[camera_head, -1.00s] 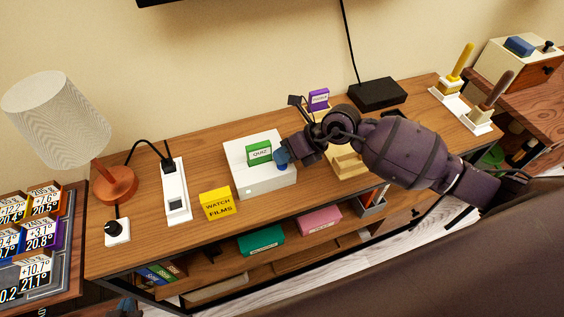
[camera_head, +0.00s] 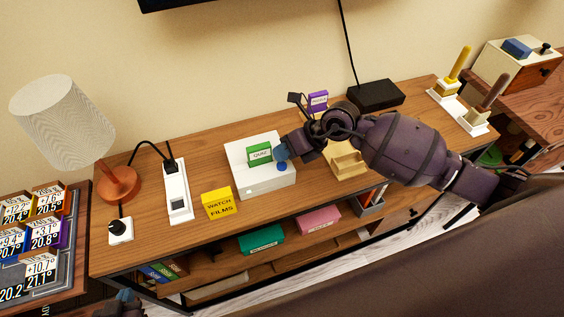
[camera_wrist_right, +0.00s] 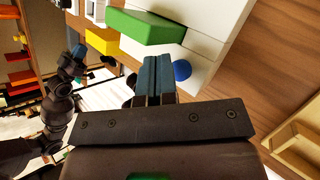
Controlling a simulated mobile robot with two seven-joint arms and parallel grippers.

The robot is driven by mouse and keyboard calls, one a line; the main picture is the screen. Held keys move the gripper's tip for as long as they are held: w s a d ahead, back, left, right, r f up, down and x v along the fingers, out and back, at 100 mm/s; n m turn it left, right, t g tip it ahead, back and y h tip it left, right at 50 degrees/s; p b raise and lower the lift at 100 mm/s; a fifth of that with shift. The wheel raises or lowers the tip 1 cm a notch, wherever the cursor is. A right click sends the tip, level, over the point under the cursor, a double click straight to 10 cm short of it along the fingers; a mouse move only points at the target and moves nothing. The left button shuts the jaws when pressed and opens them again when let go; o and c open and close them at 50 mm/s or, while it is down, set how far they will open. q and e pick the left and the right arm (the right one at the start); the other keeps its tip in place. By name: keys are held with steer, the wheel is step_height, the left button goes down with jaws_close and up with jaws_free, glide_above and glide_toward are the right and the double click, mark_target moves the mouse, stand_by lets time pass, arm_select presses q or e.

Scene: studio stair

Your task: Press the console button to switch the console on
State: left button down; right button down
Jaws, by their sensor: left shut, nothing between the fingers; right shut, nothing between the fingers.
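The console (camera_head: 262,183) is a white box on the wooden shelf unit, with a green "QUIZ" cartridge (camera_head: 259,153) standing in its top. Its round blue button (camera_head: 282,167) is on the top near the right end; it also shows in the right wrist view (camera_wrist_right: 182,70). My right gripper (camera_head: 281,152) is shut and empty. Its blue fingertips (camera_wrist_right: 153,68) are close beside the button, over the console, and look apart from it; the height gap is hard to judge. My left gripper (camera_head: 124,298) is at the bottom left edge, shut and mostly cut off.
A yellow "WATCH FILMS" box (camera_head: 217,203) and a white power strip (camera_head: 178,190) stand left of the console. A lamp (camera_head: 117,183) is further left. A wooden tray (camera_head: 346,163), a purple cartridge (camera_head: 317,101) and a black box (camera_head: 377,95) are to the right.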

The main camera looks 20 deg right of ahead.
mark_target(283, 163)
steer(key=shift+r, duration=0.2)
steer(key=shift+r+p, duration=0.7)
step_height(283, 163, up, 3)
steer(key=p, duration=0.2)
steer(key=shift+p, duration=0.3)
steer(key=shift+r, duration=0.15)
